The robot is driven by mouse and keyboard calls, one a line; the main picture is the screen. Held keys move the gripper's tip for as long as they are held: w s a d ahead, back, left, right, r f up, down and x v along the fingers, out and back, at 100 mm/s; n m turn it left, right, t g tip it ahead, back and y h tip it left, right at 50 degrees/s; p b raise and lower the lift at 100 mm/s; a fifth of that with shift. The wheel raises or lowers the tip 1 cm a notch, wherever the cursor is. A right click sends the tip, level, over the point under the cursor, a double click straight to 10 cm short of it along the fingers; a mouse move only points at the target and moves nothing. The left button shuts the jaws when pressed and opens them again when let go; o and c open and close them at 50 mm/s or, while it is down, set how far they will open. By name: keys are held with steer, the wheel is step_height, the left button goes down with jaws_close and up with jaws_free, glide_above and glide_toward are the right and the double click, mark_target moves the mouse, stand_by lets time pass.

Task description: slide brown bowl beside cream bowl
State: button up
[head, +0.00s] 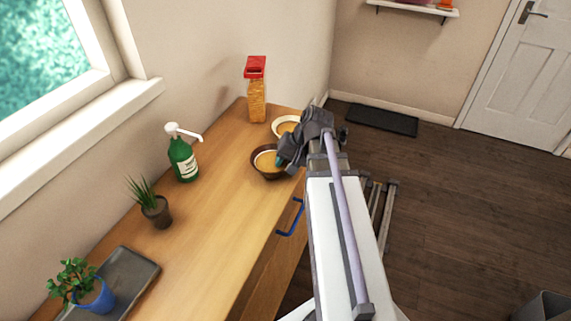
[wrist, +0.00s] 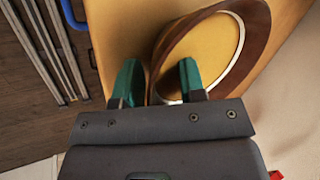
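The brown bowl (head: 257,172) stands on the wooden counter, with a tan inside and a pale ring. The cream bowl (head: 274,126) stands just behind it, to the upper right, partly hidden by my arm. My gripper (head: 284,160) is at the right side of the brown bowl. In the wrist view the brown bowl (wrist: 257,35) fills the upper right. My gripper (wrist: 160,75) is open there, its green fingertips apart, with the bowl's near rim passing between them. I cannot tell whether either finger touches the wall. The cream bowl is not visible in the wrist view.
A red-lidded pasta jar (head: 257,95) stands behind the bowls near the wall. A green soap bottle (head: 183,158) stands left of the brown bowl. Plants and a dark tray (head: 135,271) are at the near left. The counter (head: 215,225) in front of the brown bowl is clear.

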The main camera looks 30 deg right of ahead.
steer(key=p+v, duration=0.9)
steer(key=v, duration=0.1)
steer(key=shift+d+r+p, duration=0.2)
steer(key=shift+r+p, duration=0.1)
steer(key=shift+r, duration=0.05)
steer(key=shift+s, duration=0.15)
steer(key=a+f+n+g+h, duration=0.1)
steer(key=a+n+h, duration=0.1)
steer(key=a, duration=0.8)
steer(key=s+a+n+g+h, duration=0.1)
steer(key=a+n, duration=0.4)
steer(key=a, duration=0.6)
steer(key=shift+s+f+g+h, duration=0.2)
steer(key=shift+f+g+h, duration=0.2)
steer(key=shift+g+h, duration=0.15)
